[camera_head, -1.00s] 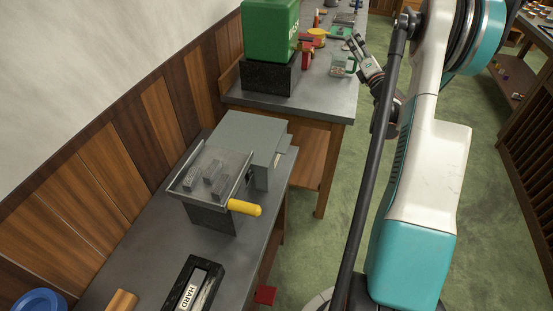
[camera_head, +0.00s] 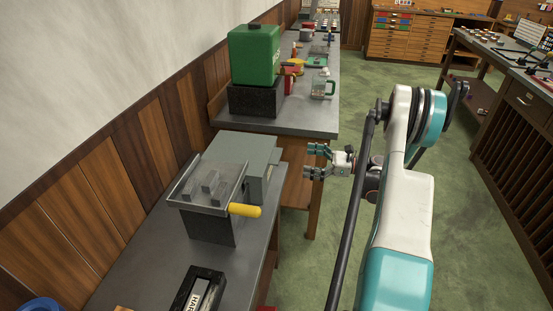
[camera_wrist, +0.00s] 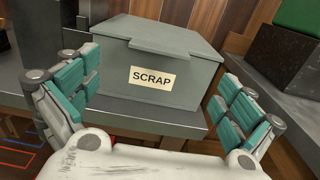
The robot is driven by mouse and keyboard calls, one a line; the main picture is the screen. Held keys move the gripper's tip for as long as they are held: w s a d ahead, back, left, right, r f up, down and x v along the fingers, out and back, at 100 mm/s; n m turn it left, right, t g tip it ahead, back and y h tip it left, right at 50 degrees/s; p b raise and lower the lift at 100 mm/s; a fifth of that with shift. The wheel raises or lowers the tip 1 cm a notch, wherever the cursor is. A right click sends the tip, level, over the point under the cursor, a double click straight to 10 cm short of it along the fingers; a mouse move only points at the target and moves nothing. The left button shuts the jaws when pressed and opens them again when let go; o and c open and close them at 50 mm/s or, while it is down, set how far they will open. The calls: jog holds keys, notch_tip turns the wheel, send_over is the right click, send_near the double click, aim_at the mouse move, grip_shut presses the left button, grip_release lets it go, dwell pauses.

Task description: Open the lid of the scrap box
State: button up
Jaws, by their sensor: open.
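The scrap box (camera_wrist: 158,68) is a grey box with a cream SCRAP label on its front, and it stands on the grey bench. Its lid (camera_wrist: 160,38) is shut, with a lip at the front edge. In the head view the box (camera_head: 254,152) sits behind the metal tray with the yellow handle. My gripper (camera_head: 312,162) is open and empty, to the right of the box and apart from it. In the wrist view its two teal-padded fingers (camera_wrist: 152,108) frame the box from left and right.
A grey tray device (camera_head: 210,190) with a yellow handle (camera_head: 245,210) stands close in front of the box. A green container (camera_head: 254,55) on a black block (camera_head: 255,98) stands on the further bench. Green floor (camera_head: 460,190) is open to the right.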

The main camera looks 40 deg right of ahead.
aim_at(277, 156)
jog(key=b+x, duration=0.2)
jog(key=x, duration=0.9)
